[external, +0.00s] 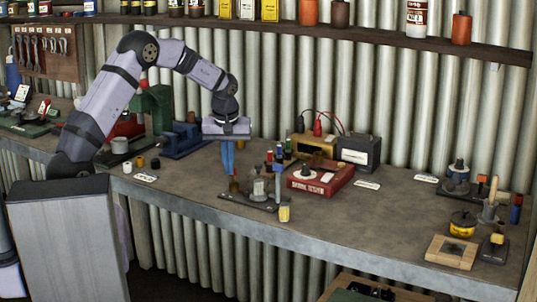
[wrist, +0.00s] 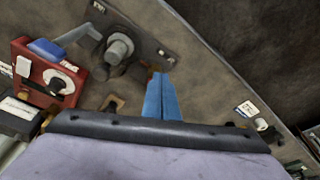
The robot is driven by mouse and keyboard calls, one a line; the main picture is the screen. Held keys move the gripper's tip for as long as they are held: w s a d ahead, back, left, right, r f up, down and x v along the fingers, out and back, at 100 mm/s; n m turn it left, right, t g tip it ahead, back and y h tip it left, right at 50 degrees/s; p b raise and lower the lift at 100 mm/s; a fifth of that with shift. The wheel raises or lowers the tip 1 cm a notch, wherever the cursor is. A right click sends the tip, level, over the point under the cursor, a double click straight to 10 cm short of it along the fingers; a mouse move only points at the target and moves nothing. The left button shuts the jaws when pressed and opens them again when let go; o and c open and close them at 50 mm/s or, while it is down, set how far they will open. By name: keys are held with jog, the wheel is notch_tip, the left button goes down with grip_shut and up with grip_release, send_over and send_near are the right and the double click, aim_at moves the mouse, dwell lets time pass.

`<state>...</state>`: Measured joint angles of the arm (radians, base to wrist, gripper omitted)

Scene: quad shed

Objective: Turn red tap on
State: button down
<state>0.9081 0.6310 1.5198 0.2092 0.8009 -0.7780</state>
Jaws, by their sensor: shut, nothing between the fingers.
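My gripper (external: 229,172) points down with its blue fingers shut and empty, at the left part of a small dark fixture (external: 262,207) on the bench. A small reddish-brown part (external: 235,187) stands right at the fingertips; it may be the red tap, but its handle shape is not clear. In the wrist view my gripper (wrist: 155,78) is shut, and an orange-brown bit (wrist: 171,60) shows just beyond the tips, partly hidden by them. I cannot tell whether they touch. A grey cylinder (external: 259,188) stands on the fixture's middle; it also shows in the wrist view (wrist: 118,48).
A yellow tin (external: 284,213) stands at the fixture's front right. A red tester box (external: 321,180) and small bottles stand behind it to the right. A blue vise (external: 185,141) is at the left. The bench (external: 350,215) is clear at the middle right.

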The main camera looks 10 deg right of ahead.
jog(key=shift+w+d, duration=0.25)
jog(key=shift+w, duration=0.1)
dwell(0.5)
jog(key=shift+s+a, duration=0.25)
jog(key=shift+s, duration=0.15)
jog(key=shift+r, duration=0.1)
dwell(0.3)
notch_tip(320, 180, up, 6)
jog(key=p, duration=0.4)
dwell(0.4)
